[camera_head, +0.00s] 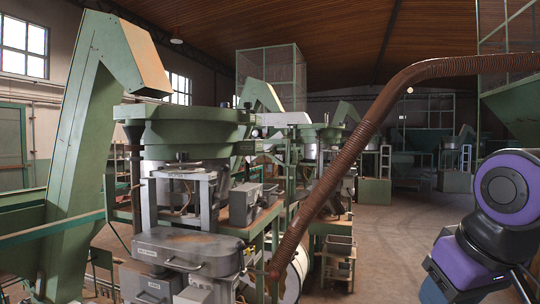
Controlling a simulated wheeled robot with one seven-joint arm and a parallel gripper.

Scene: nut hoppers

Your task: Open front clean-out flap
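A green hopper machine (185,130) stands left of centre. Below its bowl is a grey metal box (188,248) with a dark curved handle (183,265) and a small white label on its front. Below it is another grey front (145,285) with a label, cut by the lower edge. I cannot tell for certain which of these is the clean-out flap; no open flap shows. My purple and black arm is at the lower right, well apart from the machine. My gripper is not in view.
A brown ribbed hose (367,132) runs from the upper right down to beside the grey box. A tall green conveyor (75,160) stands at the left. More green machines (335,160) stand behind. The floor (390,250) between hose and arm is clear.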

